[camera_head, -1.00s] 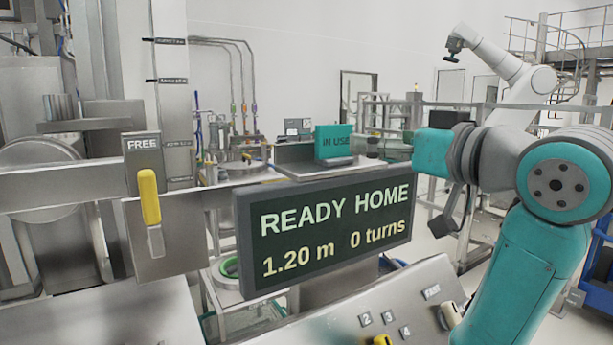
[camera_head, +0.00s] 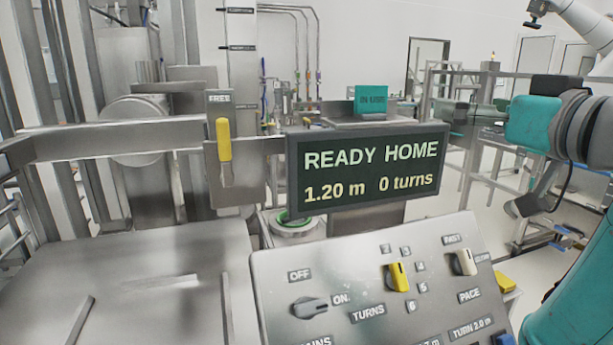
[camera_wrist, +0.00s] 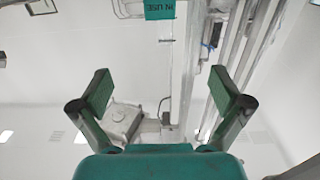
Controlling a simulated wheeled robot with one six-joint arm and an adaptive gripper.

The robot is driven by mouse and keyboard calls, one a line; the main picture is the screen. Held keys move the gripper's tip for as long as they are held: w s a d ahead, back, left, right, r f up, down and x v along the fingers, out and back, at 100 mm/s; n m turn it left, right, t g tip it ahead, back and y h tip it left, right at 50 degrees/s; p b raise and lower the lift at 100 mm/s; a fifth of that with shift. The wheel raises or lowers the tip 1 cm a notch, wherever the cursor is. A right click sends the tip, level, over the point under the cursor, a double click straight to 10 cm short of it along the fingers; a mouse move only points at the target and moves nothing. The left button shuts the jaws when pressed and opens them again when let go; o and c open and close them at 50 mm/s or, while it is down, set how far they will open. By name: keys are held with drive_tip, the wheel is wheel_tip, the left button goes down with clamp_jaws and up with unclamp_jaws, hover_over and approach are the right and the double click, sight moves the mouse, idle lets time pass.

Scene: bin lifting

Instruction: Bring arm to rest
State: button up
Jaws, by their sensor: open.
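My gripper (camera_wrist: 163,92) shows in the wrist view with its two green-padded fingers spread wide and nothing between them. In the head view my teal and grey arm stands along the right edge; the gripper end points left, beside the display, and its fingers are hard to make out there. The display (camera_head: 365,172) reads "READY HOME", "1.20 m", "0 turns". A teal "IN USE" sign (camera_head: 371,100) stands behind it, and it also shows at the top of the wrist view (camera_wrist: 159,9).
A control panel (camera_head: 350,290) with a yellow knob (camera_head: 397,276) and other switches fills the lower front. A yellow lever (camera_head: 224,140) hangs under a "FREE" label at left. A bare steel surface (camera_head: 130,280) lies lower left. Railings (camera_head: 480,110) stand behind my arm.

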drive_tip(key=w+f+m+h, duration=0.1)
drive_tip(key=w+f+m, duration=0.1)
drive_tip(key=f, duration=0.9)
drive_tip(key=w+f+m+h, duration=0.1)
drive_tip(key=w+f+m, duration=0.1)
drive_tip(key=f, duration=0.9)
drive_tip(key=s+f, duration=0.3)
drive_tip(key=f, duration=0.4)
drive_tip(key=s+f+m+h, duration=0.1)
drive_tip(key=s+f, duration=0.1)
drive_tip(key=f, duration=0.6)
drive_tip(key=s+f+m+h, duration=0.1)
drive_tip(key=s+f, duration=0.2)
drive_tip(key=f, duration=0.4)
drive_tip(key=shift+s+a+f, duration=0.15)
drive_tip(key=shift+s+a, duration=0.15)
drive_tip(key=shift+a, duration=0.1)
drive_tip(key=s+a+f+g+h, duration=0.1)
drive_tip(key=s+f, duration=0.5)
drive_tip(key=s, duration=0.3)
drive_tip(key=s+f+h, duration=0.1)
drive_tip(key=s+f, duration=0.6)
drive_tip(key=s, duration=0.2)
drive_tip(key=s+a+n+g, duration=0.1)
drive_tip(key=s+n, duration=0.1)
drive_tip(key=s, duration=1.8)
drive_tip(key=shift+s+a, duration=0.2)
drive_tip(key=shift+a, duration=0.15)
